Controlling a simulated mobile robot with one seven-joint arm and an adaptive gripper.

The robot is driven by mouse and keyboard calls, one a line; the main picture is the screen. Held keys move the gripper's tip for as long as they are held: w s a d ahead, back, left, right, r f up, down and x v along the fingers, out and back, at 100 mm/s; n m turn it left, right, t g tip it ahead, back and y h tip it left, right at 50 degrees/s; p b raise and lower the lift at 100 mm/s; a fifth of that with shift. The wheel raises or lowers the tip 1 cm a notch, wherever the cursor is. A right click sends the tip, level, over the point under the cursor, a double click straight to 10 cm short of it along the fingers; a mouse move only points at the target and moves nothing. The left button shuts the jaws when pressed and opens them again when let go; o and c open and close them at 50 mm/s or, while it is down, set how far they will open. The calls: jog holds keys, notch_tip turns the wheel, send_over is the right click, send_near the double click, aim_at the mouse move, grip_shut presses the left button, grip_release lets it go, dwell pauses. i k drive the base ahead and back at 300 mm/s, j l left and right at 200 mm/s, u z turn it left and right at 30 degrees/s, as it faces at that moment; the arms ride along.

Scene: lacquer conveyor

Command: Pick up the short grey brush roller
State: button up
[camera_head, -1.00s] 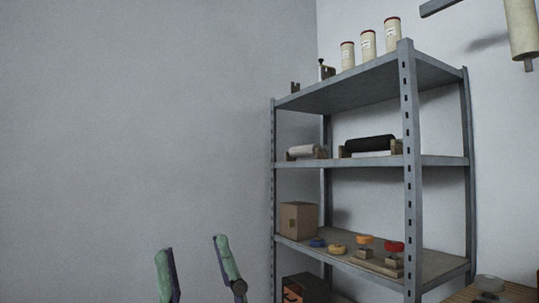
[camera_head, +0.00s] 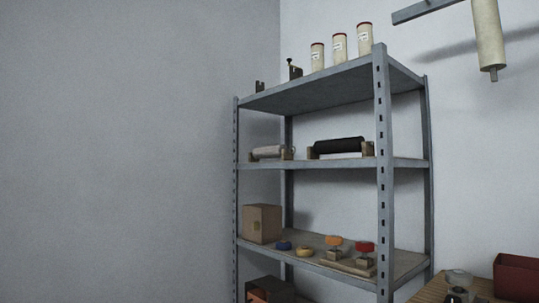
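A short grey roller (camera_head: 267,152) lies on the middle shelf of the metal rack, at its left end, in a small wooden cradle. A longer black roller (camera_head: 339,145) lies to its right on the same shelf, also between wooden supports. A rack post stands just right of the black roller. My gripper is not in this view now.
The metal shelf rack (camera_head: 381,190) holds cream canisters (camera_head: 338,48) on top. A cardboard box (camera_head: 262,223) and several coloured round items stand on the lower shelf. A wooden table (camera_head: 424,292) with a red box (camera_head: 516,276) is at lower right. A cream roll (camera_head: 487,35) hangs at upper right.

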aim_at(271, 150)
jog(key=z, duration=2.25)
jog(key=u, duration=2.25)
jog(key=i+j+z, duration=0.1)
jog(key=i+j, duration=0.35)
jog(key=i+j+z, duration=0.15)
jog(key=i+j, duration=0.3)
jog(key=j, duration=0.1)
